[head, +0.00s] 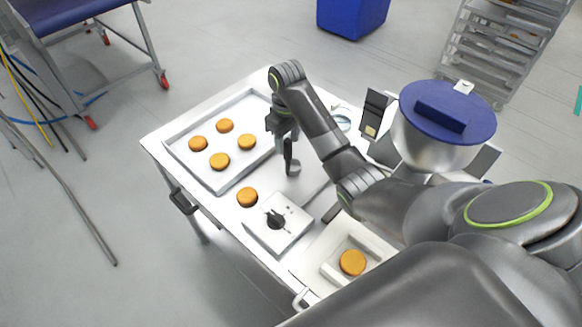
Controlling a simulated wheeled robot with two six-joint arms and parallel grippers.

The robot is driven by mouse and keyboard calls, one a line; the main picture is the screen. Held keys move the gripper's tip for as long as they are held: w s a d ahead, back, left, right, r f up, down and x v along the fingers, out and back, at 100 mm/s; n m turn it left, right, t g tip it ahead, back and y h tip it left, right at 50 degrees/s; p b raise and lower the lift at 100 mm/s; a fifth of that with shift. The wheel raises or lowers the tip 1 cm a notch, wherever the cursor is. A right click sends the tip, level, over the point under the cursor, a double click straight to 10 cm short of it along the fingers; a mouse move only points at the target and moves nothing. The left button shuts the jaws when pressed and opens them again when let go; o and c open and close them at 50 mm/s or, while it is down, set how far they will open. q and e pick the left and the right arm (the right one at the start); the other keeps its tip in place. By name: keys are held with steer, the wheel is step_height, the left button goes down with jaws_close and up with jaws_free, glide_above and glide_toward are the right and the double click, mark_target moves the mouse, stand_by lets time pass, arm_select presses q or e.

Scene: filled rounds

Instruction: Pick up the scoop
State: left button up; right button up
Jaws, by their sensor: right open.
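What looks like the scoop shows a dark upright handle (288,149) and a small metallic cup (293,169) on the white table, right of the tray. My right gripper (282,132) points down just above the handle, with its jaws open. The fingertips are small and dark, so I cannot tell whether the handle's top is between them. My left gripper is not in view.
A white tray (213,184) holds several orange rounds. Another round (247,197) lies by a plate with a black knob (290,237). A round (352,262) sits in a dish at the front. A blue-lidded hopper (439,150) stands right of my forearm.

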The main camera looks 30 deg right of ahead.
mark_target(288, 153)
steer(key=shift+f+b, duration=0.3)
steer(key=shift+f, duration=0.15)
step_height(288, 153, down, 4)
steer(key=shift+s+r+b, duration=0.15)
steer(key=shift+r+b, duration=0.05)
steer(key=shift+b, duration=0.75)
steer(key=shift+f, duration=0.4)
jaws_close()
